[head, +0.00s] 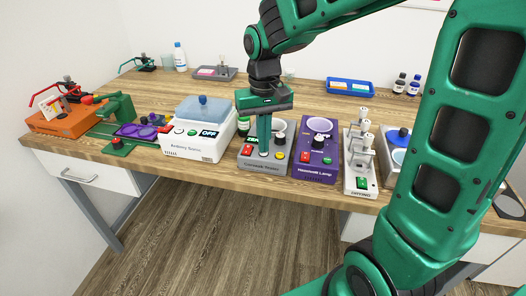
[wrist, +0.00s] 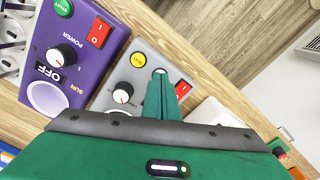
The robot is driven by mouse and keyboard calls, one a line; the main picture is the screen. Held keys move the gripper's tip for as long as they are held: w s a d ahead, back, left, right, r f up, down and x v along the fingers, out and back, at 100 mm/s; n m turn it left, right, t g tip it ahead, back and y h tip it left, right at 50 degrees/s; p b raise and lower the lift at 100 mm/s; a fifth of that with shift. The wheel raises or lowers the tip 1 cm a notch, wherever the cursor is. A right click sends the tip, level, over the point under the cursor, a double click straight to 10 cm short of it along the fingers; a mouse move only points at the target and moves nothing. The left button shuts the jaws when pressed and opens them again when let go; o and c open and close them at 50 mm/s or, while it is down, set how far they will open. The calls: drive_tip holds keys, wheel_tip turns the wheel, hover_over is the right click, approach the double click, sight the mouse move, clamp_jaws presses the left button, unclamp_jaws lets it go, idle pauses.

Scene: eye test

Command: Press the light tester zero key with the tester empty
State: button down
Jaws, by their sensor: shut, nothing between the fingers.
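The light tester seems to be the grey box (head: 268,166) in the middle of the bench; its front label is too small to read surely. It has a red rocker switch (wrist: 183,89), a yellow button (wrist: 138,60), a dial (wrist: 122,93) and a green display partly hidden by my gripper. My gripper (head: 264,153) is shut and empty, pointing down over its front. In the wrist view the fingertips (wrist: 160,76) are at a pale round key (wrist: 160,71) between the switch and yellow button; I cannot tell if they touch. Whether the tester is empty is hard to see.
A purple lamp box (head: 315,172) stands close on the right, then a white rack (head: 358,184). A white balance (head: 196,146) reading OFF stands on the left. A blue tray (head: 350,88) and bottles are at the back. The bench behind the boxes is mostly clear.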

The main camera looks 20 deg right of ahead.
drive_tip(key=shift+f, duration=0.25)
idle(0.3)
wheel_tip(320, 180, up, 8)
idle(1.0)
idle(0.3)
drive_tip(key=s+d+m, duration=0.1)
drive_tip(key=s+d, duration=0.2)
drive_tip(key=d, duration=0.1)
drive_tip(key=s+d+f, duration=0.1)
drive_tip(key=s+d, duration=0.2)
drive_tip(key=s+d+f+m, duration=0.1)
drive_tip(key=s+d, duration=0.3)
drive_tip(key=shift+d+f+m, duration=0.25)
drive_tip(key=shift+d+m, duration=0.05)
drive_tip(key=shift+d, duration=0.05)
drive_tip(key=s+d+f+m, duration=0.1)
drive_tip(key=s+d+f, duration=0.1)
drive_tip(key=s, duration=0.4)
drive_tip(key=s+d+f+m, duration=0.1)
drive_tip(key=s+d+f, duration=0.2)
drive_tip(key=s, duration=0.4)
drive_tip(key=shift+s+d+f+m, duration=0.2)
drive_tip(key=shift+d+m, duration=0.1)
drive_tip(key=shift+d, duration=0.15)
